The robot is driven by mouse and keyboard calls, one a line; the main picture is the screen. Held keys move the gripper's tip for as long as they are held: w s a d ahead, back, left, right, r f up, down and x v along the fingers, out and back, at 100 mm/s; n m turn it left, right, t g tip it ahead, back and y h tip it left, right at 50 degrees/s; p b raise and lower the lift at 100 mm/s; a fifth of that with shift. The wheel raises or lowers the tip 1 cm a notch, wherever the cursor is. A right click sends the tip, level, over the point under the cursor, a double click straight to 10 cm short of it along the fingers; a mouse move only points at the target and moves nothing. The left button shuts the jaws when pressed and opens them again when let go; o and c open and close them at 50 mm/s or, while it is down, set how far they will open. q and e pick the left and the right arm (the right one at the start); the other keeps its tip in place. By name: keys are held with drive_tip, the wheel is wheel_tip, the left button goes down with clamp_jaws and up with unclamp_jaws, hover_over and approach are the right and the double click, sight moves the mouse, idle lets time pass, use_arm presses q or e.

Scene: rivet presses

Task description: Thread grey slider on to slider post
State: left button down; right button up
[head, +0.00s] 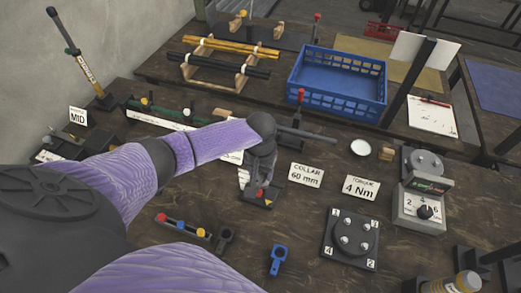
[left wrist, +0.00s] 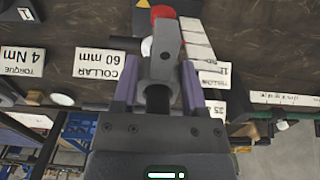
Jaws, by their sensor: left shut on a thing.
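My left gripper (head: 260,172) points down over the middle of the near table. In the left wrist view its two purple fingers (left wrist: 163,85) are shut on a grey slider (left wrist: 164,48), a flat grey piece with a hole in its tab and a ring nearer the palm. Under the gripper in the head view is a small dark base (head: 262,197) with a red part and a yellow triangle; the base also shows in the left wrist view (left wrist: 190,7). The gripper hides much of what stands there, so I cannot tell the slider post clearly. My right gripper is out of view.
A dark ring piece (head: 225,240) and a blue ring piece (head: 278,260) lie in front. A COLLAR 60 mm sign (head: 306,175), a TORQUE sign (head: 360,187) and a four-stud plate (head: 350,240) lie right. A blue crate (head: 336,88) stands behind.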

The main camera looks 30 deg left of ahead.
sight(261, 172)
use_arm(q)
drive_tip(key=shift+f, duration=0.3)
drive_tip(key=shift+c, duration=1)
unclamp_jaws()
drive_tip(key=shift+o, duration=0.7)
drive_tip(key=shift+d, duration=0.1)
drive_tip(key=shift+r, duration=0.1)
wheel_tip(261, 172, up, 9)
drive_tip(key=p, duration=0.3)
drive_tip(key=shift+r, duration=0.45)
